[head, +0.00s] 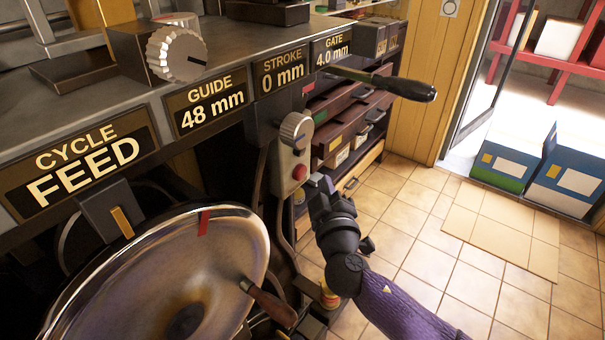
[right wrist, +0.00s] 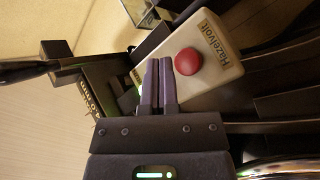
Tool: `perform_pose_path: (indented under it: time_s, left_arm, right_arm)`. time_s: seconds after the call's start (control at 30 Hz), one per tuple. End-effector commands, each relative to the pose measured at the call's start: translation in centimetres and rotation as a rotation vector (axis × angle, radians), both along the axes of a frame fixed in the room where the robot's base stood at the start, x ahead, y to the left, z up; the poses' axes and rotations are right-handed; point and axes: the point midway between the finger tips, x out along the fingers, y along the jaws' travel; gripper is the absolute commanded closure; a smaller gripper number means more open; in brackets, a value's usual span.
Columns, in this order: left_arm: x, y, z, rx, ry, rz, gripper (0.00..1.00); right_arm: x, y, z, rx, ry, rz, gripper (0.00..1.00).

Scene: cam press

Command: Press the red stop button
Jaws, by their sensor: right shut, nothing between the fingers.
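The red stop button (head: 299,172) is a round dome on a pale control box (head: 283,187) fixed to the side of the press. In the right wrist view the red button (right wrist: 188,61) stands on the box face, which is lettered "Hazelvolt" (right wrist: 212,44). My right gripper (head: 318,182) is just right of and slightly below the button in the head view. In the right wrist view its fingers (right wrist: 166,62) are shut and empty, with their tips beside the button. I cannot tell whether they touch the box. My left gripper is not in view.
A black-handled lever (head: 402,88) sticks out above my right arm. The tiled floor at right is mostly free.

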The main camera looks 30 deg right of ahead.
Motion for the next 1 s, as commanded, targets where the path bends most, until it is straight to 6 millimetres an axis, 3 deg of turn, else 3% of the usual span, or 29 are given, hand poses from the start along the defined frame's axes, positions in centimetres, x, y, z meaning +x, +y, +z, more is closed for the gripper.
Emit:
perform_pose_path:
  time_s: [0.27, 1.0]
  left_arm:
    - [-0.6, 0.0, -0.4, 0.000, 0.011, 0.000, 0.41]
    - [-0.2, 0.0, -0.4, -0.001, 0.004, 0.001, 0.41]
  right_arm:
    - [1.8, 0.8, -0.1, 0.001, 0.001, 0.001, 1.00]
    - [1.8, 0.8, 0.0, 0.001, 0.001, 0.001, 1.00]
